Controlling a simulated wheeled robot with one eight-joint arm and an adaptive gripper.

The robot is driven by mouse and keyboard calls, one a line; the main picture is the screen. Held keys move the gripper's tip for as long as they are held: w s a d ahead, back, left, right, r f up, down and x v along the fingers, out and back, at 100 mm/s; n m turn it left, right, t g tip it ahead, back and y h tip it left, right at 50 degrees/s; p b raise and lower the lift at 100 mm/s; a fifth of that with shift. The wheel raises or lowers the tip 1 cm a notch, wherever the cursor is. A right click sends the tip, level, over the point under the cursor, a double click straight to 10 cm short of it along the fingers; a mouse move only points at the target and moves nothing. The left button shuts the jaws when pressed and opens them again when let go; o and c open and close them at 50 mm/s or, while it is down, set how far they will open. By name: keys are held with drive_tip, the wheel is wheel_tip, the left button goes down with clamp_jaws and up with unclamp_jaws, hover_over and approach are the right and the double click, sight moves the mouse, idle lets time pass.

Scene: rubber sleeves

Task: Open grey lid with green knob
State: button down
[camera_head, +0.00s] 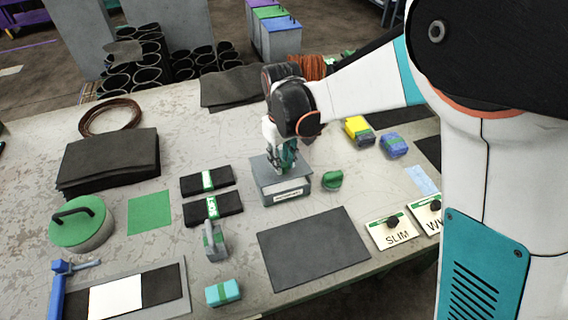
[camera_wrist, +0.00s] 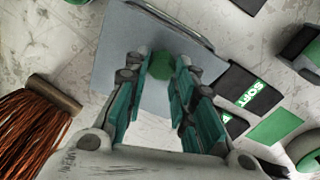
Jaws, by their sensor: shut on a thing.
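The grey lid (camera_head: 261,174) tops a small grey box (camera_head: 287,198) with a white label in the middle of the table. My gripper (camera_head: 286,163) points down over the box, shut on the knob. It also shows in the wrist view (camera_wrist: 168,85).
A green rounded object (camera_head: 332,180) lies just right of the box. Black packs (camera_head: 207,181) lie to its left, and a dark mat (camera_head: 313,250) and a grey-handled tool (camera_head: 215,241) in front. A wire-bristle brush (camera_wrist: 38,125) is near my gripper.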

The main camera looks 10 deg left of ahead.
drive_tip(key=w+a+r+p, duration=0.1)
drive_tip(key=w+r, duration=0.1)
drive_tip(key=w+a+r+p, duration=0.1)
drive_tip(key=shift+w+a+r, duration=0.1)
drive_tip(key=shift+w+r, duration=0.25)
drive_tip(key=shift+w, duration=0.05)
drive_tip(key=w+a, duration=0.1)
drive_tip(key=w, duration=0.2)
drive_tip(key=w+a+r+p, duration=0.1)
drive_tip(key=shift+w+a+r, duration=0.1)
drive_tip(key=shift+w+a, duration=0.1)
drive_tip(key=shift+a, duration=0.15)
drive_tip(key=c, duration=2.3)
unclamp_jaws()
drive_tip(key=shift+w, duration=0.25)
drive_tip(key=o, duration=0.5)
drive_tip(key=shift+w+d, duration=0.15)
drive_tip(key=o, duration=0.5)
drive_tip(key=shift+c, duration=0.2)
drive_tip(key=shift+s, duration=0.25)
